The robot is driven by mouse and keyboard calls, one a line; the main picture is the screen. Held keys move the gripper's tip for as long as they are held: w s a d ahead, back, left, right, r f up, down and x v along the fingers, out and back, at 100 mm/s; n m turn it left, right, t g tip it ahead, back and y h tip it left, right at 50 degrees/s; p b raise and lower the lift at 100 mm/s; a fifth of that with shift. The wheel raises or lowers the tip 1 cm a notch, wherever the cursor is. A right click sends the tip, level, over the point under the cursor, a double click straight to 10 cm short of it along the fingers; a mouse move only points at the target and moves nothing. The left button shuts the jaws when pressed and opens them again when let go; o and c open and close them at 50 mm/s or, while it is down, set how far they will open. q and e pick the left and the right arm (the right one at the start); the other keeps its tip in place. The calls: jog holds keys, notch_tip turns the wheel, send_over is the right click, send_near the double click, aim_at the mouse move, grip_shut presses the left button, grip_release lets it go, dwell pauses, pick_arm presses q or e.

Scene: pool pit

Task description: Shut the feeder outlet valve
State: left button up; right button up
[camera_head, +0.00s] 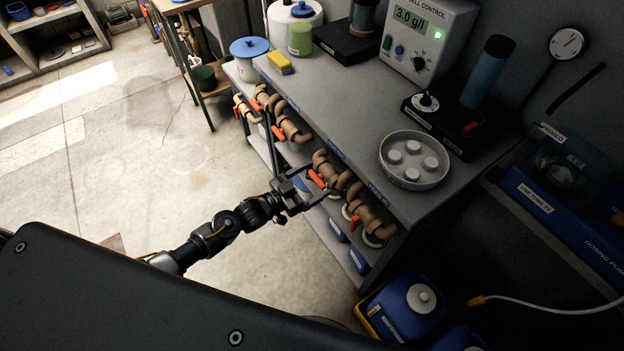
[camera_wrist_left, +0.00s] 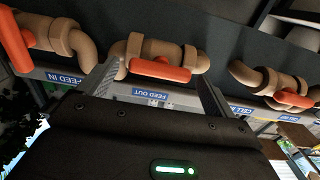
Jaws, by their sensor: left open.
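The feeder outlet valve is a tan pipe fitting with a red lever, above a blue "FEED OUT" label (camera_wrist_left: 150,94) in the left wrist view. Its red lever (camera_wrist_left: 160,69) lies roughly along the pipe. My left gripper (camera_head: 318,182) is open at the bench front in the head view. In the left wrist view its two fingers stand on either side of the lever, with a gap visible; I cannot tell whether either touches the valve. A red lever (camera_head: 316,179) shows between the fingers in the head view. My right gripper is not in view.
Neighbouring valves crowd both sides: a "FEED IN" lever (camera_wrist_left: 15,42) and a "CELL" lever (camera_wrist_left: 296,98). The grey bench (camera_head: 335,110) carries a white dish (camera_head: 414,160) and a control box (camera_head: 428,40). Blue canisters (camera_head: 408,305) stand below. Open floor lies left.

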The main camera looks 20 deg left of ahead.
pick_arm(q)
jog(key=shift+w+d, duration=0.2)
jog(key=c, duration=1)
